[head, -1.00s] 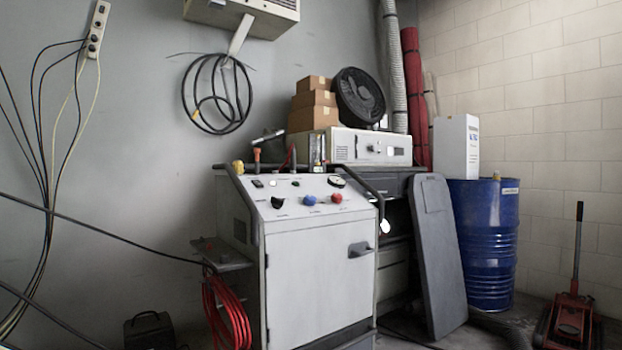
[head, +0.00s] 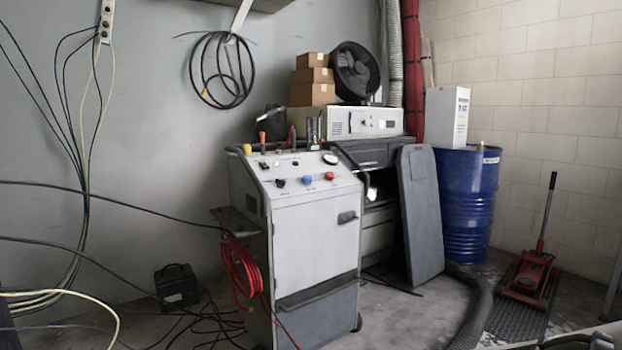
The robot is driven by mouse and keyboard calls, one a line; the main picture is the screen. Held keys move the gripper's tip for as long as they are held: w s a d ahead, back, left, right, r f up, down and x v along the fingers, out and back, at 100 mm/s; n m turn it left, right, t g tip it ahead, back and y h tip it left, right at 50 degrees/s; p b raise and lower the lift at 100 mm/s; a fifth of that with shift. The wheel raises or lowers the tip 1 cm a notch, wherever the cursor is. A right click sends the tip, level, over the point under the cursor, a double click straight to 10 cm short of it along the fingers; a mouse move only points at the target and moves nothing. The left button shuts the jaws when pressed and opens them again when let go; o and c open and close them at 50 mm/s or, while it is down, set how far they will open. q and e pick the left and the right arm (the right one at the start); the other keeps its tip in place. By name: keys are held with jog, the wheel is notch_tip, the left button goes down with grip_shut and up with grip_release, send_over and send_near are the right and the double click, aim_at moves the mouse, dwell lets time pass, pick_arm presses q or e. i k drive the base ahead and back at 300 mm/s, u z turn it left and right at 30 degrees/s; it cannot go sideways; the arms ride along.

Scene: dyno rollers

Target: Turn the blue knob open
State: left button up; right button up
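The blue knob (head: 308,180) is on the sloped top panel of the grey-white machine cabinet (head: 312,243). It sits between a black knob (head: 280,183) on its left and a red knob (head: 330,176) on its right. A round gauge (head: 330,158) is above the red knob. The blue knob is small here, and its turned position cannot be read. Neither of my grippers shows in the head view.
A red cable coil (head: 240,270) hangs on the cabinet's left side. Black cables (head: 205,318) and a dark box (head: 177,287) lie on the floor at left. A dark panel (head: 420,215), blue drum (head: 466,205), thick hose (head: 475,308) and red jack (head: 528,275) stand at right.

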aim_at(306, 179)
jog(key=z, duration=0.2)
jog(key=i, duration=0.7)
jog(key=u, duration=0.55)
jog(key=i, duration=0.65)
jog(key=u, duration=0.5)
